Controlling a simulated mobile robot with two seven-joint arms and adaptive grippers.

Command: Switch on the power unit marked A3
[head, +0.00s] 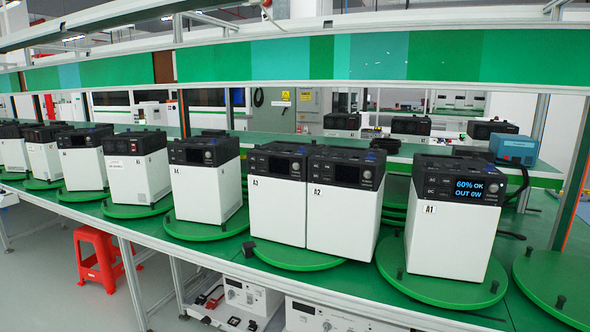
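The power unit marked A3 (278,212) is a white box with a black top panel. It stands upright on a green turntable (300,260) at the middle of the line. Its front panel shows dark, with no lit display that I can make out. The unit marked A2 (341,222) stands close against its right side. The unit marked A1 (447,242), further right on its own turntable (440,289), has a lit blue display reading "60% OK OUT 0W". Neither of my grippers is in view.
Several similar units, such as one with a dark panel (205,190), line the green bench to the left. An empty turntable (556,285) is at the far right. A small black block (249,248) sits near A3's turntable. A red stool (102,258) stands on the floor.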

